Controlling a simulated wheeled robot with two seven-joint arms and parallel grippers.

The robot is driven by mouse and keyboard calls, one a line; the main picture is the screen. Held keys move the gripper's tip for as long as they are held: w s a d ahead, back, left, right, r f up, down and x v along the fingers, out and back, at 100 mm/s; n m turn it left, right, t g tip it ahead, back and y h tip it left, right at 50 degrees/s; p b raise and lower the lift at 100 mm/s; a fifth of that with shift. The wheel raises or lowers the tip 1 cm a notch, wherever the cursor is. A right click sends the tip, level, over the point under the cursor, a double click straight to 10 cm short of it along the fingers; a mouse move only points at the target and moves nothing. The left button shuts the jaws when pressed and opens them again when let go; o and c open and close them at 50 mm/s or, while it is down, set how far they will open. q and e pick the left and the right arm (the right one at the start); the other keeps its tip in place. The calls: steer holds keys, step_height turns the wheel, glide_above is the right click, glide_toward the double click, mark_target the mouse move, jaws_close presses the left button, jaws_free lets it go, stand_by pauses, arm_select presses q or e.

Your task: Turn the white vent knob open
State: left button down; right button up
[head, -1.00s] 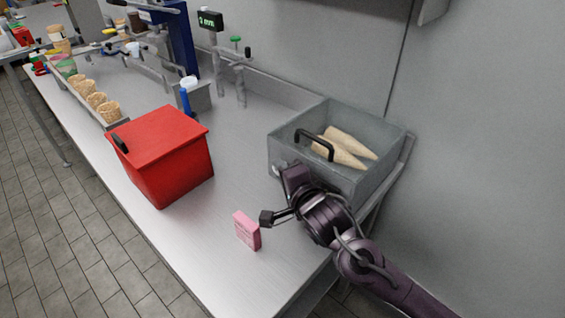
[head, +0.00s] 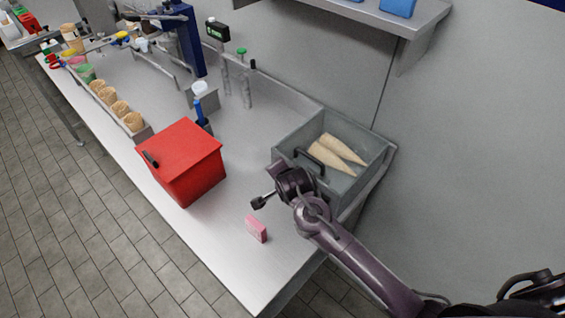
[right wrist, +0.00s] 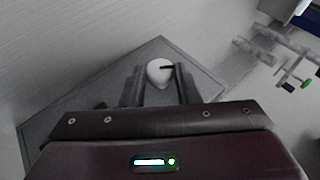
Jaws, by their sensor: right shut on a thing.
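The white knob (right wrist: 158,72), with a dark pointer mark, sits on the grey face of a box in the right wrist view. My right gripper (right wrist: 160,84) has one finger on each side of it and is shut on it. The pointer mark points right in that view. In the head view the right gripper (head: 276,172) is at the left front face of the grey box (head: 350,192), and the knob is hidden behind it. The box has a black handle (head: 309,158) and holds two pale cones (head: 335,155). My left gripper is not in view.
A red lidded box (head: 187,165) stands left of the right arm. A small pink box (head: 257,229) stands near the table's front edge, below the gripper. Cones in a rack (head: 133,121) are farther left. A shelf (head: 400,30) hangs on the wall.

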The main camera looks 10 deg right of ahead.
steer(key=g+h+p, duration=0.1)
steer(key=p, duration=0.1)
steer(key=g+h+p, duration=0.1)
steer(key=g+p, duration=0.1)
steer(key=p, duration=0.1)
steer(key=w+n+g+h+p, duration=0.1)
steer(key=g+p, duration=0.1)
steer(key=p, duration=0.1)
steer(key=shift+a+r, duration=0.35)
steer(key=shift+f+g, duration=0.1)
steer(key=shift+g, duration=0.4)
steer(key=shift+f+n+h+p, duration=0.1)
steer(key=shift+n+h+p, duration=0.2)
steer(key=shift+h, duration=0.1)
steer(key=o, duration=0.9)
steer(key=shift+w, duration=0.1)
steer(key=shift+o, duration=0.2)
steer(key=v, duration=0.7)
steer(key=shift+r, duration=0.4)
